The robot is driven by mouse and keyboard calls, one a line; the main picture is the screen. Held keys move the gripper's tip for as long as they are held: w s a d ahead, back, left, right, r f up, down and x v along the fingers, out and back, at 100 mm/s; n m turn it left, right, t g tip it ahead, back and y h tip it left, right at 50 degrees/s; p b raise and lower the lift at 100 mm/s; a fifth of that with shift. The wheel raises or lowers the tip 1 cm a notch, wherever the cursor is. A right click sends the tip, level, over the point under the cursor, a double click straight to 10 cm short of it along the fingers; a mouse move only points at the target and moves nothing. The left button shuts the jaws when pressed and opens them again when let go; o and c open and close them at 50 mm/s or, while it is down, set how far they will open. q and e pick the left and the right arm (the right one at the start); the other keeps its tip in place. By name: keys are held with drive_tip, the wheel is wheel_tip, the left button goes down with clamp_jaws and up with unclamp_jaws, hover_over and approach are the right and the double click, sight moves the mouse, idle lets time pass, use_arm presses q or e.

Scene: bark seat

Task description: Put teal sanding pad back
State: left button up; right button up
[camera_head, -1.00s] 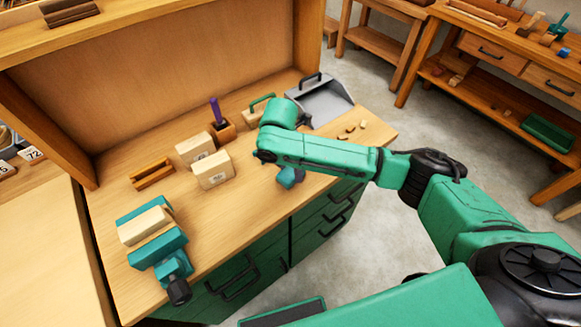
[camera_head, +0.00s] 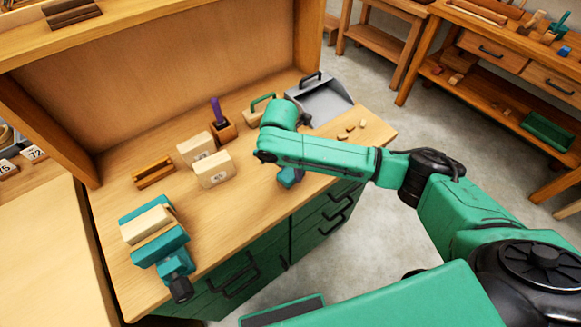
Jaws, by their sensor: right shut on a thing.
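My right arm reaches in from the right over the workbench (camera_head: 110,262). The right gripper (camera_head: 287,168) points down near the bench's front edge, mostly hidden behind its own arm. A small teal-blue piece, the sanding pad (camera_head: 290,178), shows below the arm, and the gripper is shut on it. Its lower side and any contact with the bench cannot be made out. My left gripper is not in view.
A teal vise (camera_head: 160,248) holds a pale wood block at the front left. Two pale blocks (camera_head: 213,170), a slotted wooden holder (camera_head: 153,173) and a wooden cup (camera_head: 223,131) with a purple tool stand mid-bench. A grey dustpan (camera_head: 318,100) and wood scraps (camera_head: 350,130) lie right.

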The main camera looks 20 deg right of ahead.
drive_tip(key=shift+f, duration=0.25)
drive_tip(key=o, duration=1.4)
drive_tip(key=shift+o, duration=0.2)
wheel_tip(320, 180, up, 7)
drive_tip(key=p, duration=0.8)
drive_tip(key=shift+r+p, duration=0.1)
drive_tip(key=shift+p, duration=0.2)
